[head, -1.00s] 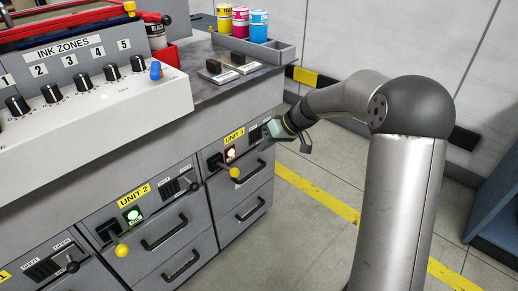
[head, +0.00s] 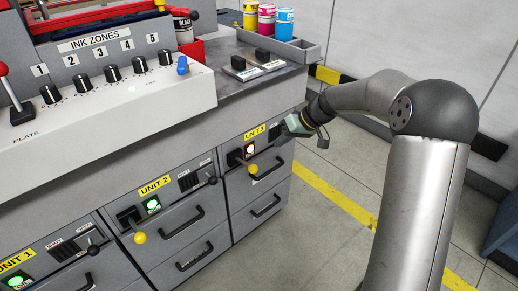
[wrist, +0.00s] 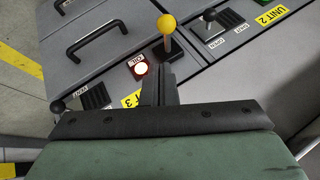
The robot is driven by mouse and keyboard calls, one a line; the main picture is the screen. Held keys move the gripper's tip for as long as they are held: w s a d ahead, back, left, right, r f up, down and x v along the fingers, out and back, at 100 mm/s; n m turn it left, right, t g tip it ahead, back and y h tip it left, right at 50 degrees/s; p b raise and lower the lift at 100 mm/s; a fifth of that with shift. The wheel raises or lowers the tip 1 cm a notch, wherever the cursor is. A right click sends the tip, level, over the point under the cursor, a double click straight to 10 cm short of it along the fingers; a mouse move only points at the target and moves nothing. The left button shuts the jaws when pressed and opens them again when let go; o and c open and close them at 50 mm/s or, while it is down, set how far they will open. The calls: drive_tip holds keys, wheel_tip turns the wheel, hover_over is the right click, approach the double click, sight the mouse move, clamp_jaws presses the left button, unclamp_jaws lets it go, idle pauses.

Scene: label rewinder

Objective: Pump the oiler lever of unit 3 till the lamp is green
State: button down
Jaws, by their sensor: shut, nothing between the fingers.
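Unit 3's panel (head: 268,145) is on the front of the grey cabinet, with a yellow label (head: 255,132). Its lamp (head: 250,149) glows red-white; the wrist view shows the lamp (wrist: 141,69) lit with a red rim. The oiler lever has a yellow ball knob (head: 253,168), which sticks out below the lamp in the head view. The wrist view shows the ball (wrist: 167,24) on a short stem over a dark slot. My gripper (wrist: 158,88) is shut and empty, near unit 3's panel and apart from the ball. Its fingers hide part of the unit 3 label.
Unit 2's yellow ball (head: 140,238) and green lamp (head: 152,204) are to the left. Drawer handles (head: 266,206) project below. The floor (head: 310,235) right of the cabinet is clear.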

drive_tip(key=w+a+r+g+h+p, duration=0.2)
drive_tip(key=w+a+r+p, duration=0.1)
drive_tip(key=w+r+p, duration=0.1)
drive_tip(key=shift+a+r+m+p, duration=0.15)
drive_tip(key=shift+r+m+p, duration=0.15)
drive_tip(key=shift+m+p, duration=0.15)
drive_tip(key=shift+w, duration=0.1)
approach(246, 165)
drive_tip(key=w, duration=0.2)
drive_tip(key=shift+s+a+f, duration=0.1)
drive_tip(key=shift+s+f, duration=0.3)
drive_tip(key=shift+f, duration=0.3)
drive_tip(key=shift+s+a+f, duration=0.15)
drive_tip(key=shift+s+f, duration=0.2)
drive_tip(key=shift+f, duration=0.35)
drive_tip(key=shift+s+a+f, duration=0.1)
drive_tip(key=shift+s+f, duration=0.3)
drive_tip(key=shift+f, duration=0.3)
